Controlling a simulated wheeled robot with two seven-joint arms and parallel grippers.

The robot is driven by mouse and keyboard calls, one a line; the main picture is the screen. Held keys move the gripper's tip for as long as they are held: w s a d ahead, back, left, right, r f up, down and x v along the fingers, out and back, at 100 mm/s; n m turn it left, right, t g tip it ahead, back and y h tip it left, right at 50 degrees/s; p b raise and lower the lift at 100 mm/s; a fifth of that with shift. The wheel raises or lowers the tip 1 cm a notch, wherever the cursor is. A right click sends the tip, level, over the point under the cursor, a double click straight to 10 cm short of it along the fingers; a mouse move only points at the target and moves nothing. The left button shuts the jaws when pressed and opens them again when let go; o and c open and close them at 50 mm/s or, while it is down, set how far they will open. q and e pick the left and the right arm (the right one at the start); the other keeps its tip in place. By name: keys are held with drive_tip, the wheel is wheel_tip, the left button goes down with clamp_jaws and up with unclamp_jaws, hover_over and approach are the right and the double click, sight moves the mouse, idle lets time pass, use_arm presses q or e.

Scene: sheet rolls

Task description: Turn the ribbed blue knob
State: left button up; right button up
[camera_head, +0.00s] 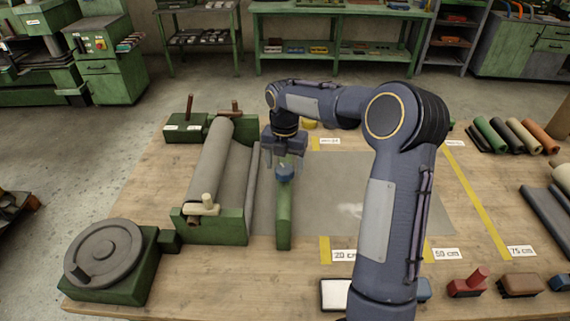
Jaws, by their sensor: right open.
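The ribbed blue knob (285,173) sits on top of the long green bar (284,215) near the middle of the table. My right gripper (284,166) points down directly over the knob, with its fingers around or just above it; I cannot tell whether they touch it. The gripper is open. My right arm comes in from the lower right and bends over the table. My left gripper is not in view.
A grey sheet roll (210,165) lies in a green stand left of the bar. A round handwheel (104,252) is at the front left. Flat grey sheet (335,200) lies right of the bar, with yellow marks. Small blocks (467,284) and rolls (505,135) lie at the right.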

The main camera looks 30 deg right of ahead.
drive_tip(key=shift+f, duration=0.4)
drive_tip(key=c, duration=1)
